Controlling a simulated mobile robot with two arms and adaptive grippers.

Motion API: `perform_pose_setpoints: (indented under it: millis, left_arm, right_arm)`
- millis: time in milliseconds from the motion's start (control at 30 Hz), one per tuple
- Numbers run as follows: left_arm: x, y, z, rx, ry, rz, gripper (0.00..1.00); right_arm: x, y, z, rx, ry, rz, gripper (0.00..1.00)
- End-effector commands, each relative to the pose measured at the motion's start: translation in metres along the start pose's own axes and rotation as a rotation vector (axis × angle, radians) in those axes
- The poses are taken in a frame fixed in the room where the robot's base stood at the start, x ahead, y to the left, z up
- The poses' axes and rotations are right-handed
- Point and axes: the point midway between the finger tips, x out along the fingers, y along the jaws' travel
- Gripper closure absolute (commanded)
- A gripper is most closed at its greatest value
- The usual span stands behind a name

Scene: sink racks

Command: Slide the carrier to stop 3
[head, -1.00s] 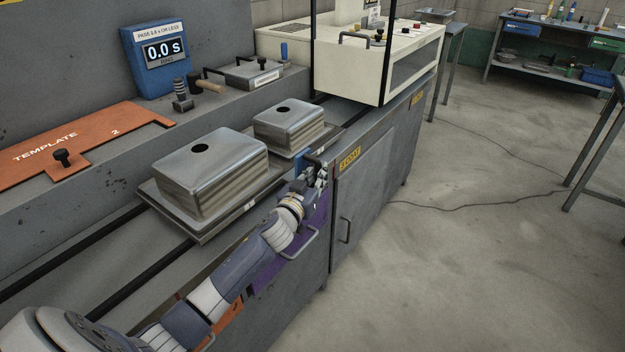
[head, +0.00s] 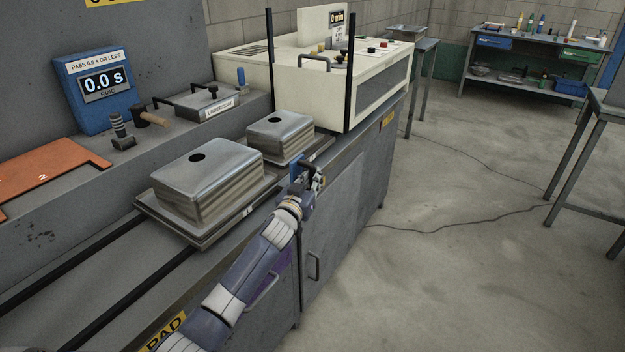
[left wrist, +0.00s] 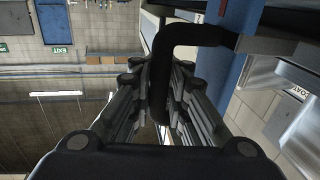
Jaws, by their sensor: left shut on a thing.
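The carrier (head: 200,236) is a flat grey metal platform on two dark rails. It bears a larger upturned metal sink (head: 225,185) and a smaller one (head: 283,140) farther along. At its right side is a blue bracket with a bent black handle, which shows in the left wrist view (left wrist: 185,36). My left gripper (head: 312,180) is at this handle, beside the smaller sink. In the left wrist view its fingers (left wrist: 161,105) are shut around the handle's downward end. No stop 3 mark is readable now. My right gripper is not in view.
A cream machine (head: 300,62) with dark upright posts stands over the rails at the far end, close beyond the carrier. A blue timer (head: 95,90) reads 0.0 s on the back ledge. Bare rails (head: 75,255) lie behind the carrier. Open floor (head: 450,250) lies right.

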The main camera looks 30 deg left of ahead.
Motion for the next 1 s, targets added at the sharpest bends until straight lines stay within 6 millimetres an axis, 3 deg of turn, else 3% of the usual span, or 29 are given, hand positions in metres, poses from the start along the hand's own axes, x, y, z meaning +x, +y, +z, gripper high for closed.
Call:
perform_pose_setpoints:
  millis: [400, 433, 500, 533, 1000]
  left_arm:
    - [-0.0009, 0.0019, 0.0039, 0.000, -0.005, 0.003, 1.00]
    - [-0.0009, 0.0019, 0.0040, 0.000, -0.006, 0.003, 0.84]
    - [-0.0009, 0.0019, 0.0040, 0.000, -0.006, 0.003, 0.68]
    - [-0.0009, 0.0018, 0.0039, 0.000, -0.006, 0.003, 0.65]
    - [-0.0087, 0.0005, 0.0042, 0.000, -0.006, 0.001, 0.65]
  right_arm:
    - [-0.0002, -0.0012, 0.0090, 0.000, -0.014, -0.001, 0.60]
    - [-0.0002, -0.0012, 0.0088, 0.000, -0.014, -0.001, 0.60]
    - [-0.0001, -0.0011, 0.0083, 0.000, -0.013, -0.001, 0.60]
    - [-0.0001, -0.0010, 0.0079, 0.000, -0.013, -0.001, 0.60]
    - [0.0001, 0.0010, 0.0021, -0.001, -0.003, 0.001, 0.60]
